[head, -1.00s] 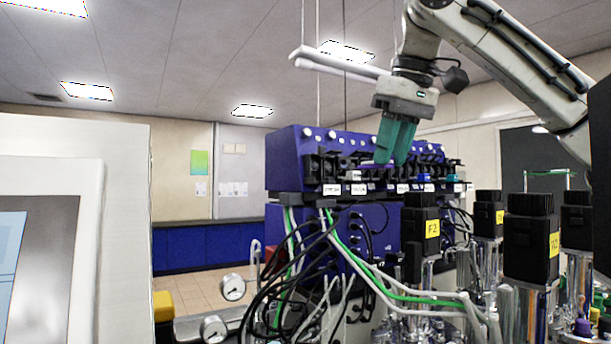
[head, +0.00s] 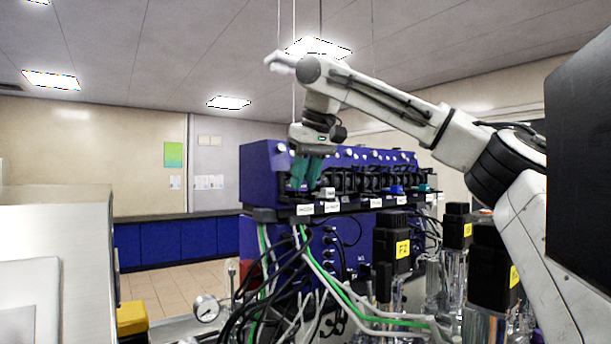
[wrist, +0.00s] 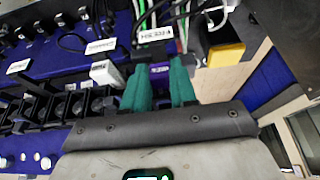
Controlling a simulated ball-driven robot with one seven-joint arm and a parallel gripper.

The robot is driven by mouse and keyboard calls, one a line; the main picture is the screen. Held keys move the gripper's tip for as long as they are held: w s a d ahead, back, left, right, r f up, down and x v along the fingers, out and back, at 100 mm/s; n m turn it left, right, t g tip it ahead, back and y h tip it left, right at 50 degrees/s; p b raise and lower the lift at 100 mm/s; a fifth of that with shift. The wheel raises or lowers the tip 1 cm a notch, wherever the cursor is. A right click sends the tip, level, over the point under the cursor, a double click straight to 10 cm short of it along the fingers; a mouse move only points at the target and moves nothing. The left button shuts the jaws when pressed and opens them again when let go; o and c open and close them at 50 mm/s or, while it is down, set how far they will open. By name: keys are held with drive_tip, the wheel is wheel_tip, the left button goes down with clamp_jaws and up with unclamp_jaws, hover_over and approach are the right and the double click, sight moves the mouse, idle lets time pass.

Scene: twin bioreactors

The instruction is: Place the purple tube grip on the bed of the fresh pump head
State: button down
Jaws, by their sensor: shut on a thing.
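My gripper (head: 304,187) points down at the left end of the row of black pump heads on the blue pump unit (head: 262,165). Its green fingers are shut on the purple tube grip (wrist: 158,71), which shows between the fingertips in the wrist view. That label also shows upside down in the wrist view (wrist: 153,36), just beyond the grip. I cannot tell whether the grip touches the bed.
More pump heads (head: 350,182) continue to the right, one with a blue piece (head: 397,190) on it. A white block (wrist: 104,73) stands close beside my fingers. Black, white and green tubes (head: 300,262) hang below. Black motors with yellow labels (head: 392,243) stand at the right front.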

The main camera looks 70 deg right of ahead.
drive_tip(key=shift+f, duration=0.75)
drive_tip(key=shift+s+f, duration=0.1)
drive_tip(key=shift+f, duration=0.15)
drive_tip(key=c, duration=0.9)
unclamp_jaws()
drive_tip(key=shift+r, duration=0.35)
drive_tip(key=v, duration=0.7)
drive_tip(key=shift+r, duration=0.15)
drive_tip(key=shift+a, duration=0.1)
